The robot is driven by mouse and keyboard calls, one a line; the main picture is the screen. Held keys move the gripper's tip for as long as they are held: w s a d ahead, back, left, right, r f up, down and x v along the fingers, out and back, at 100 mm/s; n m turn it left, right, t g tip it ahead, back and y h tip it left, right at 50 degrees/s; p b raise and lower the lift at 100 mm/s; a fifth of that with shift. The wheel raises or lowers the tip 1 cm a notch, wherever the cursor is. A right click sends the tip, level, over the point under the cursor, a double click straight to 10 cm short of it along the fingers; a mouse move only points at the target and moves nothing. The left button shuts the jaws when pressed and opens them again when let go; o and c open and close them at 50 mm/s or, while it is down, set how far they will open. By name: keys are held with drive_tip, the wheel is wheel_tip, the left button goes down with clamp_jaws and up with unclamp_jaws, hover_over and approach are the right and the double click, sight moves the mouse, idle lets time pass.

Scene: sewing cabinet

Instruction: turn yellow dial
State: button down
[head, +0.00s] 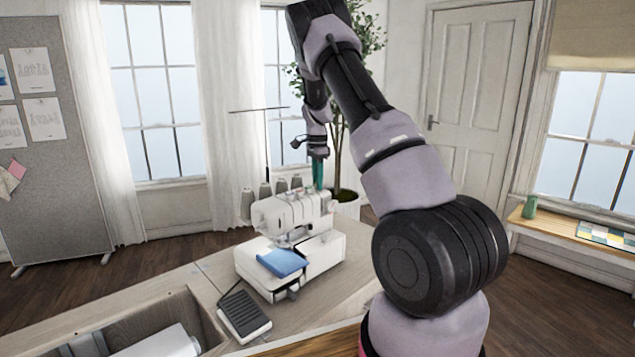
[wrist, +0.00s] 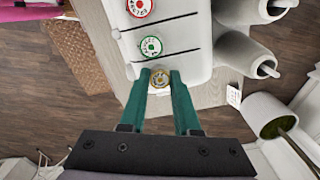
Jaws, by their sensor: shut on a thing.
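The yellow dial (wrist: 159,79) is round with dark marks and sits on the end of the white sewing machine (wrist: 200,22) in the wrist view. My gripper (wrist: 160,76) has teal fingers whose tips lie on both sides of the dial, shut on it. In the head view the gripper (head: 319,178) points down at the far right end of the machine (head: 300,210). The yellow dial cannot be made out there.
A green dial (wrist: 151,46) and a red dial (wrist: 140,7) are on the machine close to the yellow one. Grey thread cones (head: 265,190) stand behind it. Blue cloth (head: 281,262) lies at its front, and a foot pedal (head: 244,314) on the table.

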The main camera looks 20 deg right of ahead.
idle(0.4)
drive_tip(key=c, duration=0.6)
unclamp_jaws()
wheel_tip(320, 180, up, 11)
drive_tip(key=shift+f, duration=0.1)
